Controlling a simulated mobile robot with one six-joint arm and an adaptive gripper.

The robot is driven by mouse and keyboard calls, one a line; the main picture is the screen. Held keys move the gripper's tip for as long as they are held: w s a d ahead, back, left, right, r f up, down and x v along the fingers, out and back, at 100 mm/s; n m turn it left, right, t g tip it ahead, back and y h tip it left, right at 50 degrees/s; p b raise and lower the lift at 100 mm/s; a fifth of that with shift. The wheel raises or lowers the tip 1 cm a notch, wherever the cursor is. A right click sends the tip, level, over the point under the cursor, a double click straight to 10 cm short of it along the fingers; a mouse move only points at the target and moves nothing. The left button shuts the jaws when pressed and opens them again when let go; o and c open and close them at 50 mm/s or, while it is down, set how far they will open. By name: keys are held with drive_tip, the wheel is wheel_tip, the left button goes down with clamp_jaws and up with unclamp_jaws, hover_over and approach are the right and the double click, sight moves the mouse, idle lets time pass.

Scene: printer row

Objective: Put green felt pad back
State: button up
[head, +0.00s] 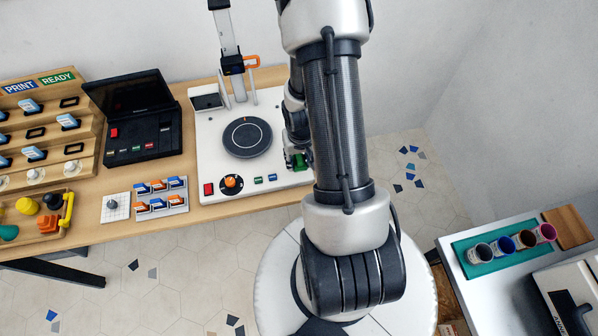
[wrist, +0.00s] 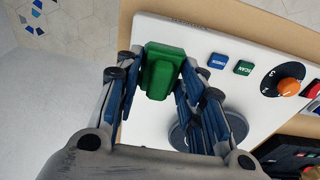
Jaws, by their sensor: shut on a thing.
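The green felt pad (wrist: 161,72) is a small green block with a raised part on its upper face. It sits between the two fingers of my gripper (wrist: 155,78) in the wrist view, and the fingers are shut on it. In the head view the green pad (head: 299,161) shows at the right edge of the white machine plate (head: 208,140), partly behind my arm. My gripper is mostly hidden there. I cannot tell whether the pad touches the plate.
The white plate carries a round dark turntable (head: 247,137), an orange knob (head: 231,182) and small buttons. A black case (head: 135,118) stands open to its left. A rack (head: 38,125) is at far left. A side table with cups (head: 525,238) is at right.

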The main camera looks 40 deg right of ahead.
sight(299, 167)
wheel_tip(299, 167, down, 5)
drive_tip(key=b, duration=0.4)
drive_tip(key=shift+r, duration=0.2)
drive_tip(key=shift+f, duration=0.1)
drive_tip(key=o, duration=0.5)
drive_tip(key=shift+f, duration=0.1)
drive_tip(key=o, duration=0.5)
